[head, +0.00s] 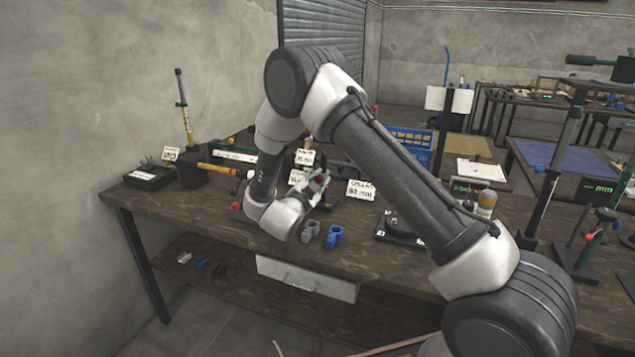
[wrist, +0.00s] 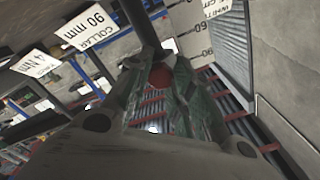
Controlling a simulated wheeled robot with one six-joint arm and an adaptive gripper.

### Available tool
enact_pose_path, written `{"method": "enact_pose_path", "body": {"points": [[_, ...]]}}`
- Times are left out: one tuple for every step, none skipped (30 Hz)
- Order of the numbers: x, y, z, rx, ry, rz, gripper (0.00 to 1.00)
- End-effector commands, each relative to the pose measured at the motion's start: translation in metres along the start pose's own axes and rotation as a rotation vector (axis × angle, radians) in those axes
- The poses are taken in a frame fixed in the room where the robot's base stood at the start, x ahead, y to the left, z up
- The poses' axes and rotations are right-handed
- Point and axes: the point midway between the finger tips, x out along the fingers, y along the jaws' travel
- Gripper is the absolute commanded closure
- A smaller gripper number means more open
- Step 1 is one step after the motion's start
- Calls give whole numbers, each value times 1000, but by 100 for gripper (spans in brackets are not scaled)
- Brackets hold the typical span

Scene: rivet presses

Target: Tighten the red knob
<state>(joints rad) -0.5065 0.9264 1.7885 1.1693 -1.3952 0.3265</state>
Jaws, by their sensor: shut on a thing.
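The red knob (wrist: 160,77) shows in the wrist view between the fingers of my gripper (wrist: 158,84). The greenish-grey fingers are shut on it, one on each side, and hide its edges. A dark upright rod (wrist: 140,25) rises behind the knob. In the head view my gripper (head: 317,182) is over the workbench (head: 215,212), among small label cards. The knob cannot be made out there.
A label card reading 90 mm (wrist: 88,27) is left of the fingers in the wrist view. Blue clamp-like parts (head: 334,236) and grey ones (head: 310,233) lie near the bench's front edge.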

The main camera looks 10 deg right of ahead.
Motion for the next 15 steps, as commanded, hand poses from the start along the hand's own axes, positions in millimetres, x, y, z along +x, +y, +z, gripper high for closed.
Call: {"method": "enact_pose_path", "body": {"points": [[0, 0, 0, 32, 0, 0, 100], [0, 0, 0, 52, 0, 0, 100], [0, 0, 0, 77, 0, 0, 100], [0, 0, 0, 95, 0, 0, 100], [0, 0, 0, 111, 0, 0, 100], [0, 0, 0, 132, 0, 0, 100], [0, 0, 0, 145, 0, 0, 100], [0, 0, 0, 159, 0, 0, 100], [0, 0, 0, 173, 0, 0, 100], [0, 1, 0, 185, 0, 0, 100], [0, 1, 0, 193, 0, 0, 100], [0, 1, 0, 204, 0, 0, 100], [0, 1, 0, 211, 0, 0, 100], [0, 1, 0, 217, 0, 0, 100], [0, 1, 0, 223, 0, 1, 100]]}}
